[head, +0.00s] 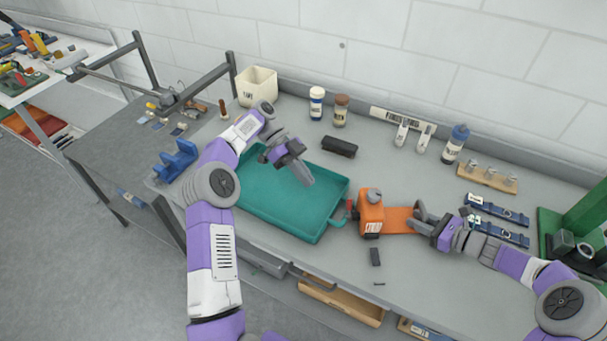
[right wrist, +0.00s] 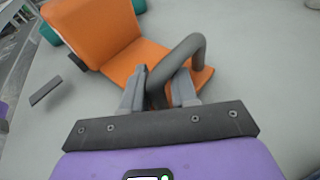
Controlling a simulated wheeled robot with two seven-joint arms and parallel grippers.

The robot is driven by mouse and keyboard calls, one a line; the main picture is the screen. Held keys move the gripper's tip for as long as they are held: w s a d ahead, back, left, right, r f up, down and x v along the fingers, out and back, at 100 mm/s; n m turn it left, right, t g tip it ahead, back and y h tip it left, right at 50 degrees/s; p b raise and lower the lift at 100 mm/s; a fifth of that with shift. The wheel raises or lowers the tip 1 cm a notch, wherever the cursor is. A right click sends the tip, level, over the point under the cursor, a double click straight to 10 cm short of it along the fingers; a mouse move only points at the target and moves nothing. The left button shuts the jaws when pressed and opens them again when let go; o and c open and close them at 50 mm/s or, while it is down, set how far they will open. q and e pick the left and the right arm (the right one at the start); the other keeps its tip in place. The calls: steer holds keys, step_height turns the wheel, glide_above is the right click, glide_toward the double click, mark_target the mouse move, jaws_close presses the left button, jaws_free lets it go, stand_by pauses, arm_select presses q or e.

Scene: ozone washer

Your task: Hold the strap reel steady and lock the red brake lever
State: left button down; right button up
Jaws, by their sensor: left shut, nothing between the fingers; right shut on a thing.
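The strap reel has an orange box (head: 371,220) with a grey knob on top, standing just right of the teal tray. An orange flat part (head: 400,220) runs from it to the right, ending at a grey curved handle (right wrist: 188,50). My right gripper (head: 428,222) is shut on that handle; its fingers close around the handle's lower part in the right wrist view (right wrist: 158,90). A small red piece (head: 350,204), perhaps the brake lever, shows at the box's left side; its position is too small to tell. My left gripper (head: 304,176) is shut and empty above the tray, apart from the reel.
The teal tray (head: 322,226) looks empty. A black block (head: 339,147) lies behind it. Blue straps (head: 498,233) and a green machine (head: 580,215) are at the right. A small dark block (head: 375,257) lies before the reel. Bottles stand along the back.

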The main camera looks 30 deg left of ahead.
stand_by(0.4)
steer(key=o, duration=0.9)
steer(key=shift+d, duration=0.15)
